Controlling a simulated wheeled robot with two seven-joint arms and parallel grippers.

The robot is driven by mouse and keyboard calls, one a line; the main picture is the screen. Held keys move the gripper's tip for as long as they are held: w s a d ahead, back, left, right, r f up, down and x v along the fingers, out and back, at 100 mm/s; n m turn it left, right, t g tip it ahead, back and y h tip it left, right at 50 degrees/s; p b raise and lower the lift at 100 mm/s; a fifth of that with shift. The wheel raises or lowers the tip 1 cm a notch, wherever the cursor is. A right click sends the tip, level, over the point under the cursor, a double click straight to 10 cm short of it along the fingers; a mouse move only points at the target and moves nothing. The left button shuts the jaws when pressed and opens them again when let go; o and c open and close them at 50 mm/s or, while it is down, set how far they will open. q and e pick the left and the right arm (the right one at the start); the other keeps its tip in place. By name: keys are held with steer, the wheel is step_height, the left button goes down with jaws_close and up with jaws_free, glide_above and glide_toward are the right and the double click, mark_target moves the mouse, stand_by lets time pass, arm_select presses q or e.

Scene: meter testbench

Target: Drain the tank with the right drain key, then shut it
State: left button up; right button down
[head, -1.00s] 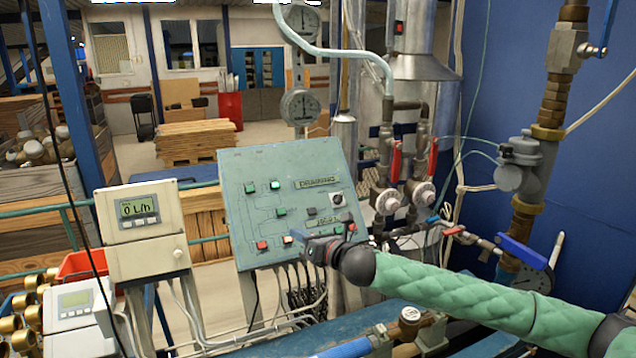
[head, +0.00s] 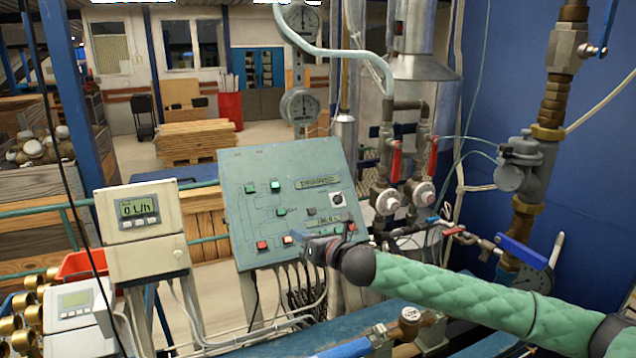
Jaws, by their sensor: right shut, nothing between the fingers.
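The green control panel (head: 240,222) stands in the middle of the head view, tilted back. Its keys include a dull green key (head: 250,187), a brightly lit green key (head: 275,186) to the right of it, and a lower green key (head: 281,211). A left red key (head: 262,245) and a brighter right red key (head: 287,240) sit at the bottom. Which one is the drain key is not legible. My right gripper (head: 297,235) is shut and empty, its tip beside the right red key. I cannot tell whether it touches. My left gripper is out of view.
The panel has an upper display (head: 318,183), a lower numeric display (head: 329,220) and a black knob (head: 337,200). A meter box (head: 138,208) stands left of the panel. Pipes with red-handled valves (head: 396,158) stand to the right.

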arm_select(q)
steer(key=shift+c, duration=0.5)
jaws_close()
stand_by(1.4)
